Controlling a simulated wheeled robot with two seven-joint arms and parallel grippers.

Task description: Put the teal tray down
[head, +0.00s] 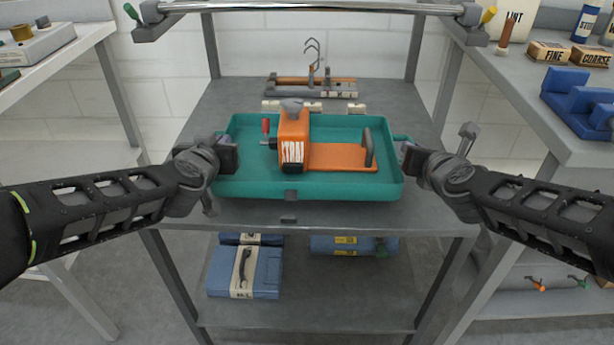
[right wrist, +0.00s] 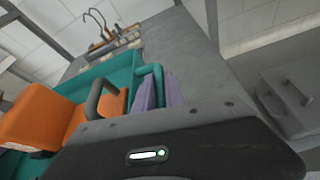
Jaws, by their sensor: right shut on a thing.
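The teal tray (head: 330,190) is level over the middle of the grey table. I cannot tell whether its underside touches the tabletop. My right gripper (head: 406,153) is at the tray's right end. In the right wrist view its purple-padded fingers (right wrist: 160,92) are shut on the teal end handle (right wrist: 151,72). My left gripper (head: 230,158) is at the tray's left end, against the rim. Its fingertips and any handle there are hidden, so its grip is unclear.
Blue folded packs (head: 245,270) lie on the lower shelf. Side benches stand left and right (head: 520,100).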

